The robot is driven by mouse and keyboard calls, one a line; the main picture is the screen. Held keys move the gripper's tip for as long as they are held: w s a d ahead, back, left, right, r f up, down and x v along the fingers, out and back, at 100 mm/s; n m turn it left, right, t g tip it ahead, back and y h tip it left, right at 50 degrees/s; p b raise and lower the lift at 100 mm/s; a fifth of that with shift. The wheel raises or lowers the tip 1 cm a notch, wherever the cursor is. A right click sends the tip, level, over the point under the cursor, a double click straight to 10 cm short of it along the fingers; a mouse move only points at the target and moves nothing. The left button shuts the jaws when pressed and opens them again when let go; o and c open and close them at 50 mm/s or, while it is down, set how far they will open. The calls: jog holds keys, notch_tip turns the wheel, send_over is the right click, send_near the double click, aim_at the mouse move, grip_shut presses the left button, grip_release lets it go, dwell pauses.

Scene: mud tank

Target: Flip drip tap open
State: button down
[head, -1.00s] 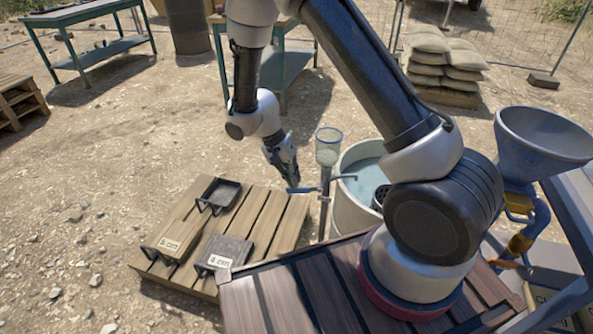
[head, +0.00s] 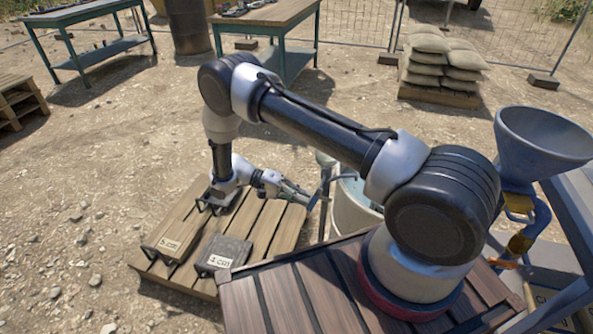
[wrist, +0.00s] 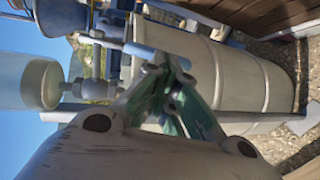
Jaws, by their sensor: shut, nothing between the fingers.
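The drip tap stands beside the pale tank (head: 352,212). In the wrist view its clear cup (wrist: 28,82) and metal fittings (wrist: 92,90) lie sideways at the left. A light blue lever (wrist: 143,51) shows close to my fingertips; whether they touch it I cannot tell. My gripper (head: 306,196) is shut and empty, reaching rightward to the tap, low above the pallet's right edge. It also shows in the wrist view (wrist: 165,68).
The tank also fills the right of the wrist view (wrist: 245,75). A grey funnel (head: 543,140) stands at the right. Open gravel lies to the left.

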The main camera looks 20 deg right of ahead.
jog(key=shift+s+d+f, duration=0.6)
jog(key=shift+d+f, duration=0.05)
jog(key=shift+d, duration=0.25)
dwell(0.3)
